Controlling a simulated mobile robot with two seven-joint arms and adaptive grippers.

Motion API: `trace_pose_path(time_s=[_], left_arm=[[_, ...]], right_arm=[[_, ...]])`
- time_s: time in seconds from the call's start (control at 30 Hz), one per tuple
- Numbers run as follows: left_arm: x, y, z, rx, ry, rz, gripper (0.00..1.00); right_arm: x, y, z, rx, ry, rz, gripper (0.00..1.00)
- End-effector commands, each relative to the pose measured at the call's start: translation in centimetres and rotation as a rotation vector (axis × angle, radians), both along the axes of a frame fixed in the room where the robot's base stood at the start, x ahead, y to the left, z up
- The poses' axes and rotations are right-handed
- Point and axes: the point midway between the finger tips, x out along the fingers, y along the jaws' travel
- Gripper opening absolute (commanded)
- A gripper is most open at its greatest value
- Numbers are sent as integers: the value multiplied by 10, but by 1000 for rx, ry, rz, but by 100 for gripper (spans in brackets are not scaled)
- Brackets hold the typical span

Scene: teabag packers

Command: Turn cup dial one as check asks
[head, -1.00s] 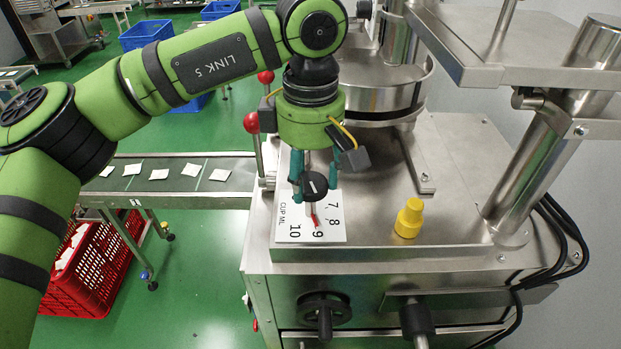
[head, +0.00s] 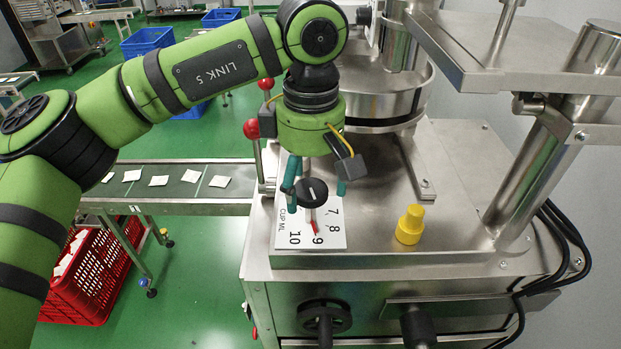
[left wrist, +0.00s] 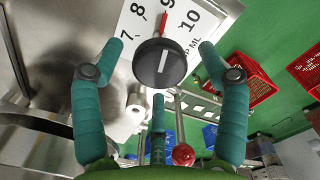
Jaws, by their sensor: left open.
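The cup dial is a round black knob (head: 312,192) with a white line on its face. It stands over a white plate (head: 284,232) marked "CUP ML", with 7, 8, 9 and 10 readable. Its red pointer (head: 315,227) points at about 9. My left gripper (head: 314,182) is open above the knob, with its teal fingers apart on either side. In the left wrist view the knob (left wrist: 161,63) sits between the spread fingertips (left wrist: 161,52), with clear gaps on both sides. The right gripper is in no view. No check card is readable.
A yellow knob (head: 410,224) stands on the steel machine top, right of the plate. Red-ball levers (head: 251,129) rise to the left. A steel hopper (head: 385,95) and post (head: 535,150) stand behind and right. A conveyor (head: 240,190) carries white teabags.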

Motion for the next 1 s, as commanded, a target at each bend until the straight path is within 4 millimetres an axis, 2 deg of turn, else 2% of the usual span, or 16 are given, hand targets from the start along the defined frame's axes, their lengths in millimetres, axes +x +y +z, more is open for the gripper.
trace_pose_path(time_s=[0.13,0.23,0.5,0.7,0.83,1.0], left_arm=[[1,0,5,-2,-2,1,75],[1,-1,18,-3,-4,1,75],[1,-1,75,-2,-5,1,75],[1,-1,107,1,-2,2,75],[0,0,117,0,0,0,75],[0,0,120,0,0,0,75]], right_arm=[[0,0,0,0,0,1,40],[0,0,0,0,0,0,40],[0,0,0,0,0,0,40],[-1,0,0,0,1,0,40],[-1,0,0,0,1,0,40],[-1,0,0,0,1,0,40]])
